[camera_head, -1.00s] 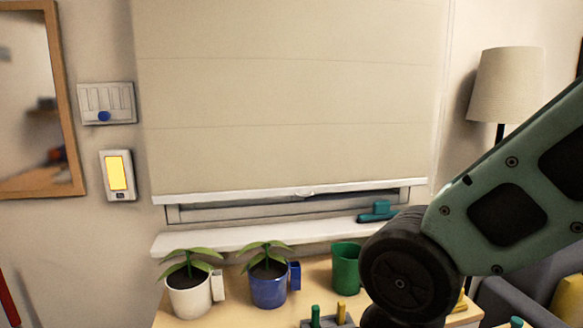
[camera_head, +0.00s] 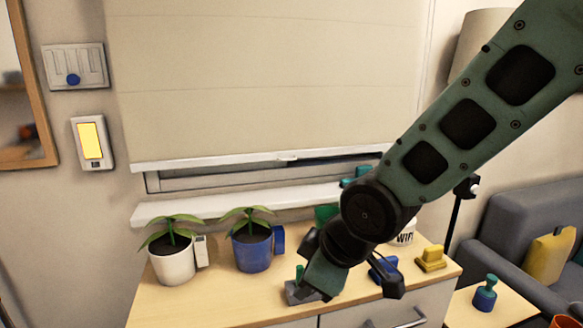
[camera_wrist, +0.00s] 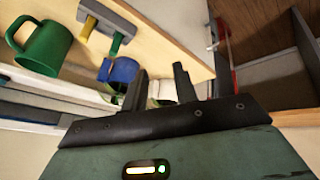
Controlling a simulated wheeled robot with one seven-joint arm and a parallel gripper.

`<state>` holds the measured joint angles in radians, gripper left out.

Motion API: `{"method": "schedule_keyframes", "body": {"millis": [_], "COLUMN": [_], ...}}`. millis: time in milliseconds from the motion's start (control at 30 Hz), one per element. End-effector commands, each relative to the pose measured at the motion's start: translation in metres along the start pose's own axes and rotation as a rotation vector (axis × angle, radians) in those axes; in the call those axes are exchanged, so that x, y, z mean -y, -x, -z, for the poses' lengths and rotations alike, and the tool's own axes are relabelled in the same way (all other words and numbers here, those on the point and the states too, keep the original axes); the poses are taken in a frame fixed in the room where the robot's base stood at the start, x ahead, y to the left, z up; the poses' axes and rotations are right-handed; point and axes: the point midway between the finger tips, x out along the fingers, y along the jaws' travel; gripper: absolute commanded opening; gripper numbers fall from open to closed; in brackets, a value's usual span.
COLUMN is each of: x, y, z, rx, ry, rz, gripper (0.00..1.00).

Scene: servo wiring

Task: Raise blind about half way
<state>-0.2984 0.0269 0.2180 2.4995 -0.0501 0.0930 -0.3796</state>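The beige blind (camera_head: 260,80) hangs over the window and covers nearly all of it in the head view. Its white bottom rail (camera_head: 220,161) is a little above the sill, with a narrow strip of window frame below. A small pull tab (camera_head: 288,158) sits near the rail's middle. My arm reaches in from the upper right and bends down over the cabinet, below and right of the tab. In the wrist view my gripper (camera_wrist: 160,84) has its two fingers apart with nothing held between them. The fingers are hard to make out in the head view.
A white-potted plant (camera_head: 173,264) and a blue-potted plant (camera_head: 252,251) stand on the cabinet (camera_head: 215,300), under the white sill (camera_head: 190,211). A green mug (camera_wrist: 42,47) and a grey rack (camera_wrist: 105,18) are near my gripper. A sofa (camera_head: 500,220) is at right.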

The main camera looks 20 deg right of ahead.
Motion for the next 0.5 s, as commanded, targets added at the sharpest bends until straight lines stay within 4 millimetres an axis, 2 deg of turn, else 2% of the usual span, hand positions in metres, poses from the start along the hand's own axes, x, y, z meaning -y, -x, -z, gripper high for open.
{"method": "schedule_keyframes", "body": {"millis": [33, 200, 400, 500], "x": [-0.026, -0.111, -0.196, -0.224], "y": [-0.020, -0.045, -0.046, -0.039], "z": [0.004, 0.026, 0.029, 0.023], "rx": [-0.072, -0.292, -0.455, -0.497], "ry": [0.055, 0.305, 0.624, 0.767], "rz": [-0.061, -0.314, -0.670, -0.838], "gripper": [0.29, 0.29, 0.29, 0.29]}}
